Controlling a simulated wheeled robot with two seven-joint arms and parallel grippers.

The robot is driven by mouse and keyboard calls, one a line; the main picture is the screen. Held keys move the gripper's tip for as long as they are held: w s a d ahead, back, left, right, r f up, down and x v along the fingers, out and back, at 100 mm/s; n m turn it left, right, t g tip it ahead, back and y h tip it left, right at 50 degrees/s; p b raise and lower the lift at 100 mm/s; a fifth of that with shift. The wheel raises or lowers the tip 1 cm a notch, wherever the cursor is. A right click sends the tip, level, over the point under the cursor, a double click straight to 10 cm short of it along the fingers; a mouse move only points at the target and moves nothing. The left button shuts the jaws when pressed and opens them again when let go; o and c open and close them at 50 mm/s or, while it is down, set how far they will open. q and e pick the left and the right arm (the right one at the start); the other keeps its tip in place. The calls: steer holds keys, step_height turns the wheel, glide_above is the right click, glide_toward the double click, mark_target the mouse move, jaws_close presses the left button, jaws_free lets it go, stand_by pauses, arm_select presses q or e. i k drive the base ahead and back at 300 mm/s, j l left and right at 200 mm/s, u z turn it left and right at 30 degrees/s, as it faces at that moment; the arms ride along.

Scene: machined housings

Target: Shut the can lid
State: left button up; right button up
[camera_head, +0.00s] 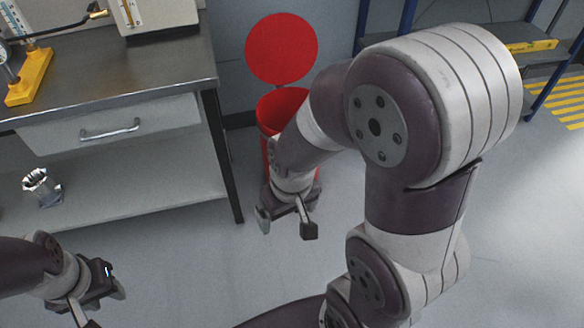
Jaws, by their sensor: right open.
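The red can (279,108) stands on the floor right of the workbench. Its round red lid (281,49) is up, raised behind the opening. My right gripper (286,226) is in front of the can, low, with its two fingers apart and nothing between them. My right arm hides much of the can's right side and front. My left gripper (104,301) is at the lower left, away from the can and partly cut off by the bottom edge; its finger gap is not clear.
The workbench (120,75) with a drawer (110,125) and a lower shelf (150,184) stands left of the can. A metal housing (42,187) sits on the shelf. A blue-framed rack (480,40) stands at the back right. The floor in front of the bench is clear.

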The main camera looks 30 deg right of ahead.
mark_target(280, 49)
steer(key=l+z, duration=0.1)
steer(key=z, duration=0.4)
steer(key=i+l+z, duration=0.1)
steer(key=z, duration=0.35)
